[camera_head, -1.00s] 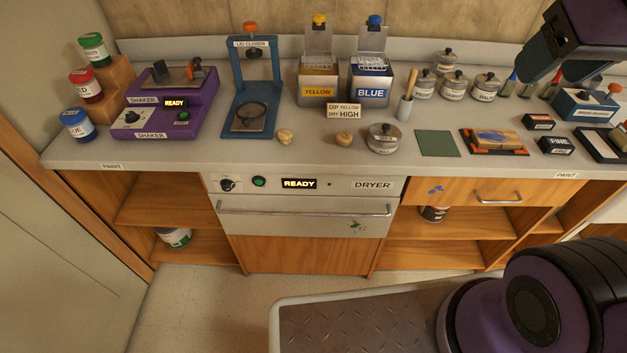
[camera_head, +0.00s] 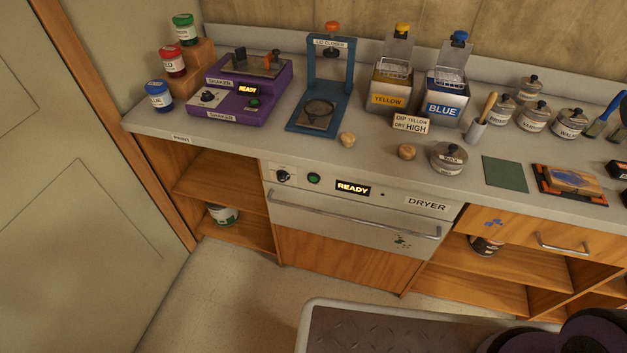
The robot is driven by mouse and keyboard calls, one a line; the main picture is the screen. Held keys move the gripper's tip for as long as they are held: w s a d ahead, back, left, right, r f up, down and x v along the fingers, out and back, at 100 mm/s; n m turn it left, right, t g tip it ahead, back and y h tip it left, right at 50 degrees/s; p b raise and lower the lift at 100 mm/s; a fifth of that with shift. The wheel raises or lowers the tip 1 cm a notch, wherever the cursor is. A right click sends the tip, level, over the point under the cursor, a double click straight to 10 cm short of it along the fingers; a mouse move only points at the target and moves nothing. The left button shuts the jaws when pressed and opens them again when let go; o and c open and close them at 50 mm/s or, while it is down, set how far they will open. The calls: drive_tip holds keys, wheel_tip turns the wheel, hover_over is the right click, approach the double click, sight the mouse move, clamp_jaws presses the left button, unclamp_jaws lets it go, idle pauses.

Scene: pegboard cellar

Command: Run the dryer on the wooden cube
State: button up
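The dryer (camera_head: 352,226) is built into the counter front, with its drawer closed and a long bar handle (camera_head: 350,215) across it. Its panel has a black dial (camera_head: 283,176), a green button (camera_head: 314,178) and a lit READY display (camera_head: 353,188). No wooden cube can be made out; the dryer's inside is hidden. Two small rounded wooden pieces, one pale (camera_head: 347,139) and one tan (camera_head: 407,151), lie on the counter above the dryer. A card (camera_head: 411,123) reads DIP YELLOW, DRY HIGH. My gripper is out of view; only part of my arm shows at the bottom right.
The yellow tank (camera_head: 391,98) and blue tank (camera_head: 444,106) stand behind the card. A purple shaker (camera_head: 240,89), a lid closer (camera_head: 320,117) and paint jars (camera_head: 159,96) are to the left. A wax tin (camera_head: 449,159) sits right. Floor before the dryer (camera_head: 260,285) is clear.

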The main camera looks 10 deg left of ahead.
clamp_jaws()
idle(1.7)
